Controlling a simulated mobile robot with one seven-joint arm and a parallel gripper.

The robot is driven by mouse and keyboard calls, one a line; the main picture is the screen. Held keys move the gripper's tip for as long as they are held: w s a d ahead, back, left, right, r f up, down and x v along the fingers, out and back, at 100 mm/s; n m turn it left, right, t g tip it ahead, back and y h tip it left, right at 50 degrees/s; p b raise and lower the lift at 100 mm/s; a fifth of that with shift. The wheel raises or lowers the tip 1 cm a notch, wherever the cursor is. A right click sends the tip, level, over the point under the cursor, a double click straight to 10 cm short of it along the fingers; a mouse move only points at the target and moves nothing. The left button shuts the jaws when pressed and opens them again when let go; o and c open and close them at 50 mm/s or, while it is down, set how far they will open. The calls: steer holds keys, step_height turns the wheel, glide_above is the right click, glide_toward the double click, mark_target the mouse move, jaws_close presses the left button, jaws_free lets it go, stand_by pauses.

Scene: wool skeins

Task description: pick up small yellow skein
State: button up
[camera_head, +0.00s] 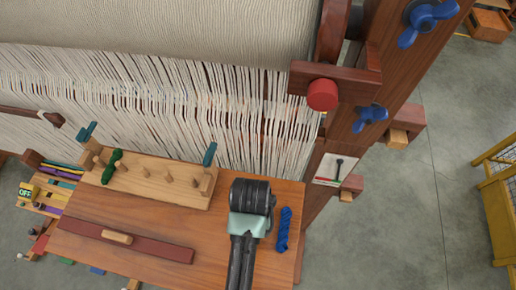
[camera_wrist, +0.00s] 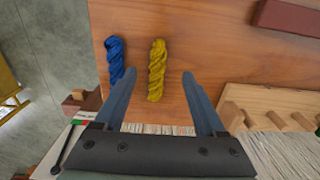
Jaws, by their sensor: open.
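The small yellow skein (camera_wrist: 157,70) is a twisted hank lying on the wooden table. It shows in the wrist view between and just beyond my gripper's fingers. My gripper (camera_wrist: 158,78) is open, with one finger on each side of the yellow skein's line, and the skein does not appear held. In the head view my arm and gripper (camera_head: 243,232) cover that part of the table, and the yellow skein is hidden there. A blue skein (camera_wrist: 115,60) lies just left of the yellow one in the wrist view, close to the left finger.
The blue skein (camera_head: 283,229) lies right of my arm in the head view. A pegged wooden rack (camera_head: 150,181) with a green skein (camera_head: 111,166) stands at the table's back. A dark red bar (camera_head: 125,240) lies at left. The loom's threads (camera_head: 200,100) rise behind.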

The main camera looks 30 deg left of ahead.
steer(key=shift+s+d+f+p, duration=0.1)
steer(key=shift+f+p, duration=0.15)
steer(key=shift+f, duration=1.55)
steer(key=shift+d+f+p, duration=0.1)
steer(key=shift+f+p, duration=0.15)
steer(key=shift+f, duration=1.5)
jaws_close()
